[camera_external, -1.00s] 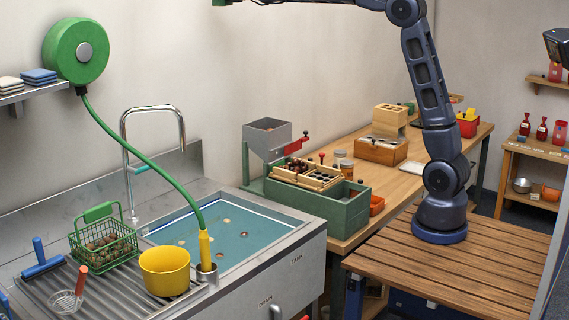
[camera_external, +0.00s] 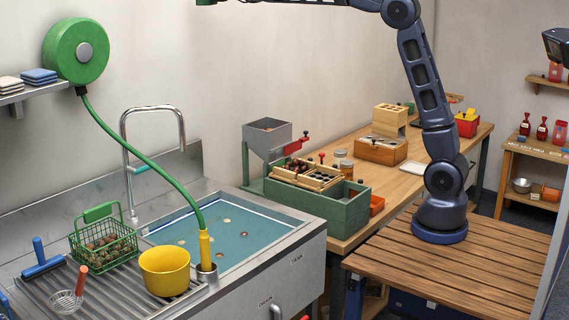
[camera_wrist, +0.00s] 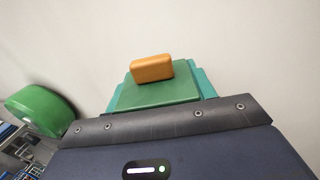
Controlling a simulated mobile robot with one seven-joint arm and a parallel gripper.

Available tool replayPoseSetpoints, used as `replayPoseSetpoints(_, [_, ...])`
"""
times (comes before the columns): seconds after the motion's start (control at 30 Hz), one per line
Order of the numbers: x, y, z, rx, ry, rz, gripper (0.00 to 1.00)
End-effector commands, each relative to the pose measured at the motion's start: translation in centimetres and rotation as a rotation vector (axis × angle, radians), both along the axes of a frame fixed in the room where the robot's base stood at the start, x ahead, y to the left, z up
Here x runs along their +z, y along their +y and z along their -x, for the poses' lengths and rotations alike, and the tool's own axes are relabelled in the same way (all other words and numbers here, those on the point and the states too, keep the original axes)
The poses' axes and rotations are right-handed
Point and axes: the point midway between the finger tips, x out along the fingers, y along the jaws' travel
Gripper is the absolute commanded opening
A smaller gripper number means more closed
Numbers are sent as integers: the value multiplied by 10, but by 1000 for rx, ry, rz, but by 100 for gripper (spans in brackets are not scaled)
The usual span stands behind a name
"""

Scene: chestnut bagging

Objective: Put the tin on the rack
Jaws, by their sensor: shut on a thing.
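A small orange-brown box with rounded edges (camera_wrist: 151,68), which looks to be the tin, shows in the wrist view at the far end of my gripper (camera_wrist: 155,95). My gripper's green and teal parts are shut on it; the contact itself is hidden. In the external view my gripper (camera_external: 206,2) is cut off by the top edge, high above the sink, and the tin cannot be made out. I cannot tell for sure which thing is the rack; a ribbed drainer (camera_external: 118,309) lies left of the basin.
The drainer holds a wire basket (camera_external: 104,243), a yellow pot (camera_external: 165,272), a strainer and a blue squeegee. A tall faucet (camera_external: 153,108) and a green hose reel (camera_external: 76,52) stand behind. A wall shelf (camera_external: 20,91) holds folded cloths. The bench carries a hopper and boxes.

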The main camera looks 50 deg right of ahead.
Motion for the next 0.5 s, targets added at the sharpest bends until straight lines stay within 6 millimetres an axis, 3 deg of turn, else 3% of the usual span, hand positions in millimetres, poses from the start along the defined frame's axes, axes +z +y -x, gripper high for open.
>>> replayPoseSetpoints(0.5, [5,72,13,17,-1,1,25])
